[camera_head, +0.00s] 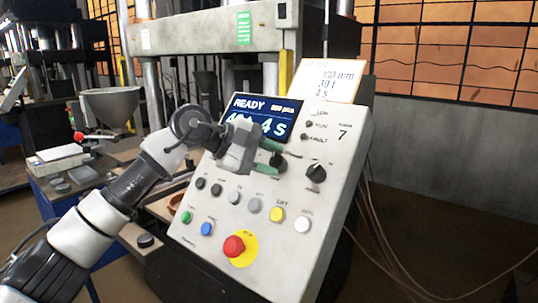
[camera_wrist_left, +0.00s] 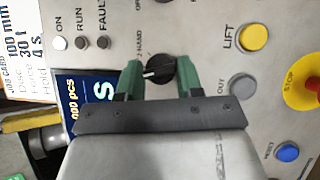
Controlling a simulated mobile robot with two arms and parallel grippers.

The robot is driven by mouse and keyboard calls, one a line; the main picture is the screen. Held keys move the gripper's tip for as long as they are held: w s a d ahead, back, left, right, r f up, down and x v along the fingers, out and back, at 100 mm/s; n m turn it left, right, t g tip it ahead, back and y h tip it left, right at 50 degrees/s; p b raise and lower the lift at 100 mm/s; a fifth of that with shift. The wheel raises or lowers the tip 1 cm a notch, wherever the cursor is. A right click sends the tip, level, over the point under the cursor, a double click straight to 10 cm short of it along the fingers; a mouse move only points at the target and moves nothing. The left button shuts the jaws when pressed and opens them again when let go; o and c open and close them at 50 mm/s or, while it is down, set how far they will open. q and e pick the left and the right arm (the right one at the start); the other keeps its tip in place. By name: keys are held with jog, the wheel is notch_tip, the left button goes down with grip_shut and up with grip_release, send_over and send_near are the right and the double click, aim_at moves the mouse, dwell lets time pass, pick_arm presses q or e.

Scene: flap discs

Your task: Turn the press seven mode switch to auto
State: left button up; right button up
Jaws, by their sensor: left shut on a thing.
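The press control panel (camera_head: 335,150) is marked 7 and tilts toward me. My left gripper (camera_head: 275,152) is at its upper middle, below the screen. In the left wrist view, my left gripper (camera_wrist_left: 158,80) has its green fingers shut on either side of a black rotary switch (camera_wrist_left: 160,68). A label reading "2-HAND" sits beside this switch. Its white pointer mark points left in that view, toward the panel's top. A second black knob (camera_head: 316,172) stands free to the right. My right gripper is not in view.
A red stop button (camera_head: 234,246) on a yellow disc sits low on the panel. Yellow (camera_head: 277,214), blue (camera_head: 206,229) and green (camera_head: 186,217) buttons are nearby. The lit screen (camera_head: 262,116) reads READY. A job card (camera_head: 328,80) stands on top.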

pick_arm(q)
jog(key=shift+m+g+y+p, duration=0.6)
jog(key=shift+m+p, duration=0.15)
jog(key=shift+m, duration=0.85)
jog(key=o, duration=0.9)
jog(key=shift+r, duration=0.1)
jog(key=shift+b+v, duration=1)
jog(key=shift+v, duration=4.35)
